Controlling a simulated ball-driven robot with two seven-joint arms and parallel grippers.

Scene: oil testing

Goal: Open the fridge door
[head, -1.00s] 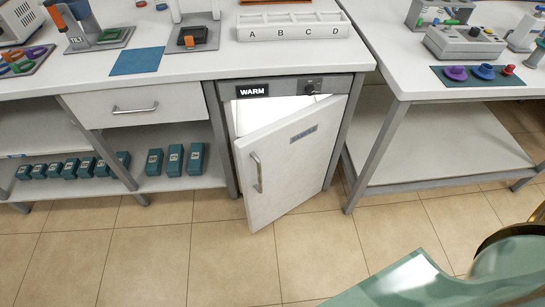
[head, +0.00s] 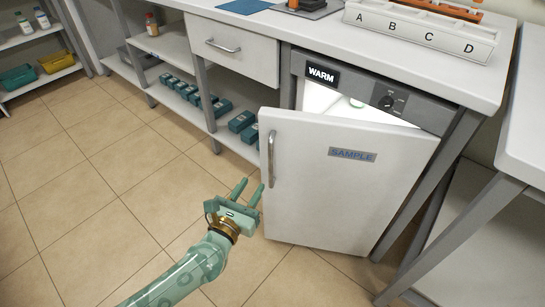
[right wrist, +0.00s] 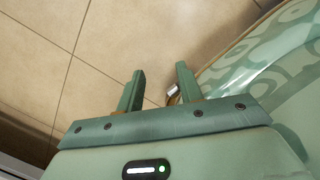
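The fridge door (head: 340,195) is white with a SAMPLE label and stands ajar under the counter in the head view. A lit white interior (head: 352,104) shows above its top edge. Its vertical metal handle (head: 271,158) is at the left edge of the door. My left gripper (head: 248,192) is open and empty, just below and left of the handle, apart from it. My right gripper (right wrist: 158,88) is open and empty in the right wrist view, over tiled floor; it is outside the head view.
The fridge body (head: 382,95) carries a WARM sign and a black knob. A drawer (head: 234,48) is to its left, above a shelf with several teal boxes (head: 242,121). A table leg (head: 450,243) stands at right. The floor left of the door is clear.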

